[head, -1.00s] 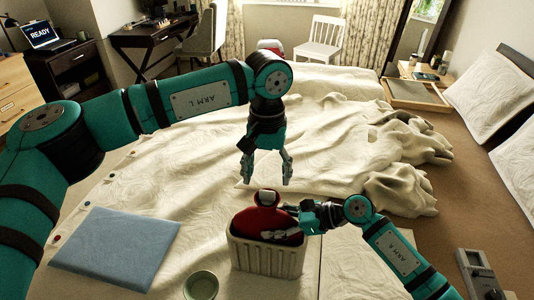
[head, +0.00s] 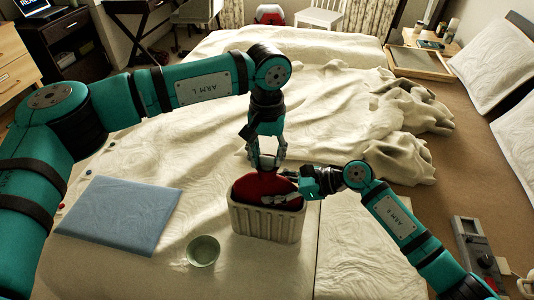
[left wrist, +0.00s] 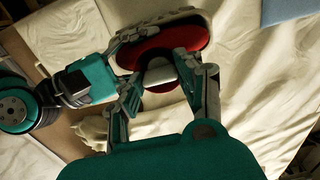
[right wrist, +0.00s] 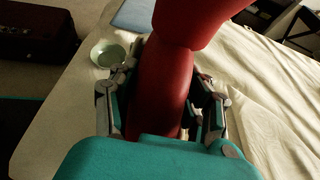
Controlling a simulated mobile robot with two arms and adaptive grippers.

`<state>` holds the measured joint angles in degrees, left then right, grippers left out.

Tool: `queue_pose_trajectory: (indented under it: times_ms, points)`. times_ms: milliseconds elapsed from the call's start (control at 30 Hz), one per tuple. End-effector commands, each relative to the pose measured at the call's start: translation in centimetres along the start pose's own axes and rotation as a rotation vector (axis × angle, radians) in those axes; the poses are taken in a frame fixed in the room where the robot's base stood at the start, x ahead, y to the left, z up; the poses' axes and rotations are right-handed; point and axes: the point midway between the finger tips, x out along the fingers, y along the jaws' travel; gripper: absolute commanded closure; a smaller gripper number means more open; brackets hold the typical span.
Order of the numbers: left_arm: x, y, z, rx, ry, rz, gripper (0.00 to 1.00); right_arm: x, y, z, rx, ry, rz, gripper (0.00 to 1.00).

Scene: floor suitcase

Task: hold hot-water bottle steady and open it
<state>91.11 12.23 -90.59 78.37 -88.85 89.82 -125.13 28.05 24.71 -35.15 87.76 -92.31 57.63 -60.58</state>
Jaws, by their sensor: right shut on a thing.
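The red hot-water bottle (head: 262,187) stands upright in a pale ribbed bin (head: 266,224) on the bed. Its pale cap (left wrist: 160,74) shows at the top in the left wrist view. My left gripper (head: 267,163) points down over the bottle's top, with its open fingers on either side of the cap; any contact is unclear. My right gripper (head: 287,193) comes from the right and is shut on the bottle's red body, which also fills the gap between its fingers in the right wrist view (right wrist: 165,95). The bottle's lower part is hidden inside the bin.
A green bowl (head: 203,250) sits left of the bin, and a folded blue cloth (head: 118,214) lies farther left. A wooden tray (head: 431,61) and a grey device (head: 474,250) lie on the right. Crumpled bedding (head: 385,135) is behind.

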Motion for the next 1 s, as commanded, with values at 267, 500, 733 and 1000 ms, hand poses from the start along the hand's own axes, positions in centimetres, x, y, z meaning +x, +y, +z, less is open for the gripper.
queue_pose_trajectory:
  times_ms: [267, 500, 733, 1000]
  points:
    - [0.05, -0.07, 0.00, -0.001, -0.001, -0.002, 1.00, -0.03, -0.03, 0.05, 0.000, -0.001, -0.001, 1.00]
    - [0.04, -0.08, 0.00, -0.243, -0.001, -0.002, 1.00, -0.04, -0.04, 0.05, 0.000, -0.001, -0.001, 1.00]
    - [0.01, -0.12, 0.02, -0.761, 0.000, -0.004, 1.00, -0.05, -0.04, 0.06, 0.000, -0.001, -0.001, 1.00]
    - [-0.02, -0.08, 0.05, -1.371, 0.000, -0.004, 1.00, -0.05, -0.05, 0.05, 0.000, -0.001, -0.001, 1.00]
